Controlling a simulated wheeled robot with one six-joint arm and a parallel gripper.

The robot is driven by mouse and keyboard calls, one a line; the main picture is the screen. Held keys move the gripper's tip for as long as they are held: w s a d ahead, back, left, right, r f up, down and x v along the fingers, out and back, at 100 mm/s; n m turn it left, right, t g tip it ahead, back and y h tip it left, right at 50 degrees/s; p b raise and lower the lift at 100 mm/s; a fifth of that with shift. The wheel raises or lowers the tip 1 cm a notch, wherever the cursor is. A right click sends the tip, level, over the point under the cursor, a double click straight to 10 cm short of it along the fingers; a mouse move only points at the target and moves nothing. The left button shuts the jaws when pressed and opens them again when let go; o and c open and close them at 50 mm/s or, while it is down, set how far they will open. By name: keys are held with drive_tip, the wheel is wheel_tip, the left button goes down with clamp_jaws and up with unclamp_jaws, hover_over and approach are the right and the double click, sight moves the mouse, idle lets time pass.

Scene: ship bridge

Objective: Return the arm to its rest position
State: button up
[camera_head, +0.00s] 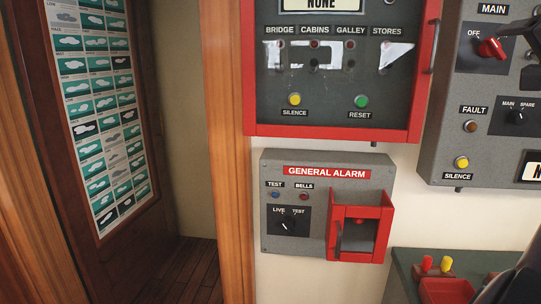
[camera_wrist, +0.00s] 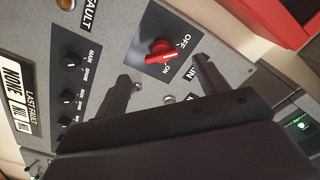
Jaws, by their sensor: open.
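In the wrist view my gripper (camera_wrist: 160,72) is open, with its two dark fingers spread apart and nothing between them. It faces a grey control panel (camera_wrist: 215,45). A red rotary switch (camera_wrist: 160,51) on a black plate marked OFF and ON lies just beyond the fingertips, and the fingers appear clear of it. In the head view the same red switch (camera_head: 491,48) is at the upper right under the MAIN label. Dark parts that look like my arm enter at the right edge, and most of the arm is out of view.
A red-framed alarm panel (camera_head: 338,133) and the General Alarm box (camera_head: 310,160) with its red cover (camera_head: 346,256) are left of the grey panel. Below right is a console (camera_head: 402,262) with red and yellow items. A wooden post (camera_head: 228,200) stands at left.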

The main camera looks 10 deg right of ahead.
sight(497, 47)
drive_tip(key=v, duration=0.5)
drive_tip(key=p+x, duration=0.2)
drive_tip(key=x, duration=0.9)
drive_tip(key=shift+a+r, duration=0.1)
drive_tip(key=shift+r, duration=0.1)
drive_tip(key=m+p, duration=0.2)
drive_tip(key=m, duration=0.1)
drive_tip(key=shift+a+m, duration=0.1)
drive_tip(key=shift+m, duration=0.2)
drive_tip(key=m+p, duration=0.2)
drive_tip(key=m, duration=0.1)
drive_tip(key=m+p, duration=0.2)
drive_tip(key=m, duration=0.1)
drive_tip(key=shift+r, duration=0.25)
drive_tip(key=m+p, duration=0.4)
drive_tip(key=m, duration=0.2)
drive_tip(key=shift+r, duration=0.15)
drive_tip(key=shift+f+m+p, duration=0.2)
drive_tip(key=shift+m+p, duration=0.75)
drive_tip(key=shift+m, duration=0.25)
